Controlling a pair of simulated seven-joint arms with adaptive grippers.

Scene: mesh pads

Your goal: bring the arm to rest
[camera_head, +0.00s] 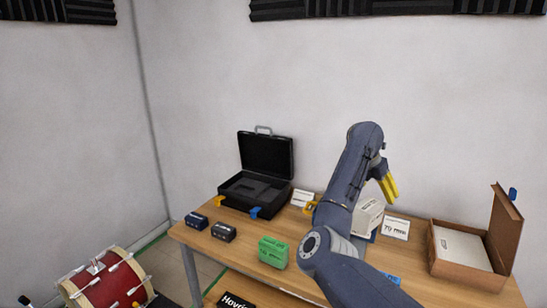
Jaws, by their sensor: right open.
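My right arm rises from the bottom right over the table. Its gripper (390,187) with yellow fingers hangs above the table's back right part, apart from the things below, and I see nothing held in it. My left arm and gripper do not show in this view.
On the wooden table (320,287) stand an open black case (266,155), a green box (273,251), two small dark boxes (223,231), a white box (368,215) partly behind my arm, and an open brown box (461,265). Small signs stand behind. A red drum (105,285) is at lower left.

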